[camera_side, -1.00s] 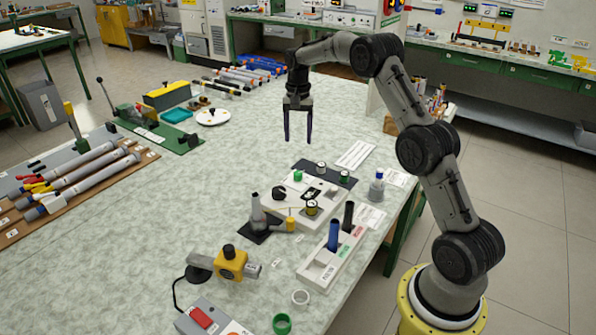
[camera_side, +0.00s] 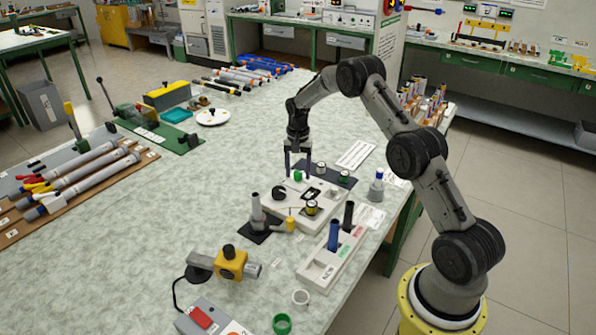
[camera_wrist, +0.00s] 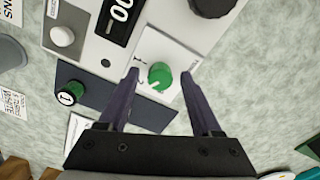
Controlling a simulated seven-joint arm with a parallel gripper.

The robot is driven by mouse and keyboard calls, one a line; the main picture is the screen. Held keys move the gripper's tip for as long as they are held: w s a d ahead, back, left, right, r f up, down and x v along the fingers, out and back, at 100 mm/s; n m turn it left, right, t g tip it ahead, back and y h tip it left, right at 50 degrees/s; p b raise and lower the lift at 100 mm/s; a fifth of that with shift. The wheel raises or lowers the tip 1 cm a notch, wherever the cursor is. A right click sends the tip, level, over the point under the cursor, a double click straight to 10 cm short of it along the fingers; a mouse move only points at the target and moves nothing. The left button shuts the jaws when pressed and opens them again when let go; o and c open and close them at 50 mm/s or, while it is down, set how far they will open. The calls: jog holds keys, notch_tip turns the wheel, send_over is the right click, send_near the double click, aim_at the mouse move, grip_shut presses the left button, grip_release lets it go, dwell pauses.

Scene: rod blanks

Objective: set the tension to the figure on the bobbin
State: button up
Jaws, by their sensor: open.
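A white tension unit (camera_side: 325,214) stands mid-table. Its green knob (camera_wrist: 160,76), with a pale pointer mark, sits on a white plate and also shows in the side view (camera_side: 297,175). My gripper (camera_wrist: 159,73) is open, with one finger on each side of the green knob; contact cannot be told. The black display (camera_wrist: 119,16) shows zeros and is partly cut off.
A large black knob (camera_wrist: 212,4) and a white button (camera_wrist: 62,36) are near the green knob. A white rack (camera_side: 318,268) holds a blue and a black rod.

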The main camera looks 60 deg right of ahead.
grip_shut()
dwell(0.3)
jog(key=shift+n, duration=0.3)
jog(key=n, duration=1.1)
jog(key=shift+r, duration=0.1)
dwell(0.5)
grip_release()
